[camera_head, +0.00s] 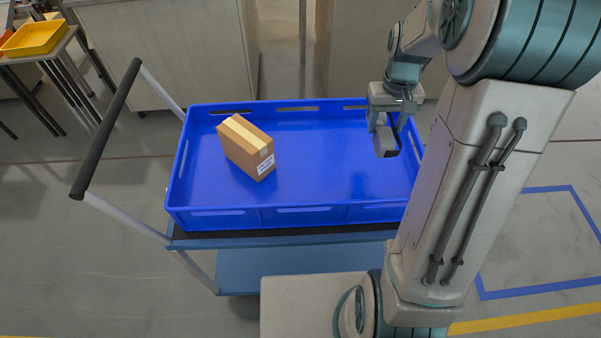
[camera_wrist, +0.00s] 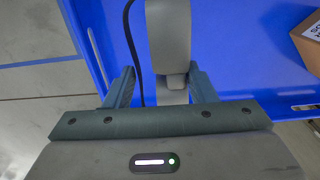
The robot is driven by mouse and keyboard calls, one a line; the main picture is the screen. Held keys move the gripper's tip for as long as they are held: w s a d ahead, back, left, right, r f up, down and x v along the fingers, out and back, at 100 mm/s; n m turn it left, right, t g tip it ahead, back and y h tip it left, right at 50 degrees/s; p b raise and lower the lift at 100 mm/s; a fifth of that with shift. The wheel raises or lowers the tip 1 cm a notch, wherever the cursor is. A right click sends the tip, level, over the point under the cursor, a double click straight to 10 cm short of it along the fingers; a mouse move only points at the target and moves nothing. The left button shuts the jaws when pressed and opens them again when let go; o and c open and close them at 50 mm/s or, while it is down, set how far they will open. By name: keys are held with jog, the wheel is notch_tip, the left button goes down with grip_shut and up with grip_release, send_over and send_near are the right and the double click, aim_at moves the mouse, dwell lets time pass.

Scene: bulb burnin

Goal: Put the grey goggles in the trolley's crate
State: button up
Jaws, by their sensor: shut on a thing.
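The grey goggles (camera_wrist: 168,50) are between the two fingers of my gripper (camera_wrist: 160,88) in the wrist view, with a dark strap hanging beside them. In the head view the goggles (camera_head: 386,143) hang below my gripper (camera_head: 384,118), over the right part of the blue crate (camera_head: 310,212). My gripper is shut on them. The crate sits on the trolley (camera_head: 300,262). The goggles look held above the crate's floor; the exact height is hard to tell.
A cardboard box (camera_head: 246,147) with a label stands in the left part of the crate. The crate's middle is bare. The trolley's dark handle (camera_head: 106,128) rises at the left. A yellow tray (camera_head: 34,38) sits on a table at the far left.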

aim_at(398, 129)
jog(key=b, duration=0.1)
jog(key=s+d+f+b, duration=0.1)
jog(key=shift+s+d+f+b, duration=0.15)
jog(key=shift+d+b, duration=0.1)
jog(key=shift+b, duration=0.15)
jog(key=shift+s+d+b, duration=0.3)
jog(key=shift+s+b, duration=0.2)
jog(key=shift+b, duration=0.3)
jog(key=w+a+f, duration=0.2)
jog(key=a, duration=0.1)
jog(key=w+a+f, duration=0.1)
jog(key=a+f, duration=0.1)
jog(key=a, duration=0.1)
jog(key=w+a+f, duration=0.2)
jog(key=a, duration=0.1)
jog(key=shift+w+a+f, duration=0.25)
jog(key=shift+w+a, duration=0.05)
jog(key=shift+a, duration=0.1)
jog(key=shift+a+f, duration=0.1)
jog(key=shift+f, duration=1.95)
jog(key=shift+f, duration=0.2)
jog(key=o, duration=1)
